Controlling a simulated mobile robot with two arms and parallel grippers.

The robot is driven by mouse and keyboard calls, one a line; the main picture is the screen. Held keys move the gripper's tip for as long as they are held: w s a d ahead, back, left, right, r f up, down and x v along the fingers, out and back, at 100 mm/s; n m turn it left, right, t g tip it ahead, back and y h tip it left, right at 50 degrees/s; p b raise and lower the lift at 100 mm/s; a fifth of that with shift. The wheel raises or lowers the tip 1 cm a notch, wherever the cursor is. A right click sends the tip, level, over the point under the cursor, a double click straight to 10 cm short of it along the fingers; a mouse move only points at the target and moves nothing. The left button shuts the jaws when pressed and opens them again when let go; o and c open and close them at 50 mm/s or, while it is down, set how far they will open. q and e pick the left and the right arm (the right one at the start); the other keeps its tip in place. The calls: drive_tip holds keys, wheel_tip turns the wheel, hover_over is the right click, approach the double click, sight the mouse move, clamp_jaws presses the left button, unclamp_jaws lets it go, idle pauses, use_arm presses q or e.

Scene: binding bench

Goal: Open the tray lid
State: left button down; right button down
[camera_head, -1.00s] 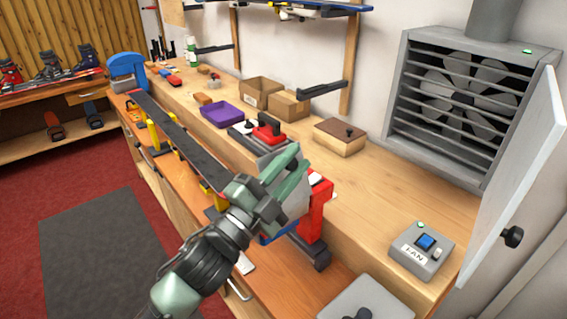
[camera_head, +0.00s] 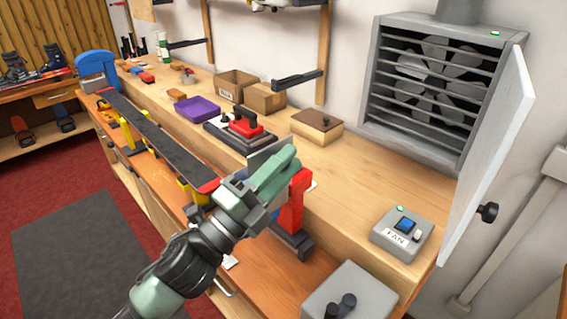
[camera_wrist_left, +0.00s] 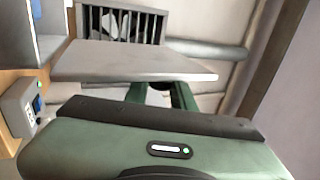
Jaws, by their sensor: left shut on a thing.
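The lid looks shut. A grey box (camera_head: 350,295) with dark knobs on top is at the bottom edge, partly cut off; I cannot tell which is the tray. My left gripper (camera_head: 285,167) is shut on a flat grey plate (camera_head: 257,157), in front of the wooden box and apart from it. The plate (camera_wrist_left: 135,62) also shows in the left wrist view between the green fingers. My right gripper is not in view.
A red clamp stand (camera_head: 293,205) is just beyond my left gripper. A ski (camera_head: 150,137) lies along the bench to the left. The fan switch box (camera_head: 402,236) and open white door (camera_head: 490,150) are at right. Bench top between wooden box and switch box is clear.

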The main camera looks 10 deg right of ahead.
use_arm(q)
drive_tip(key=c, duration=1.2)
unclamp_jaws()
drive_tip(key=shift+o, duration=0.2)
drive_tip(key=b+v, duration=0.2)
drive_tip(key=v, duration=0.5)
drive_tip(key=shift+s+a+f+b, duration=0.15)
drive_tip(key=shift+s+a+b, duration=0.05)
drive_tip(key=shift+a+b, duration=0.15)
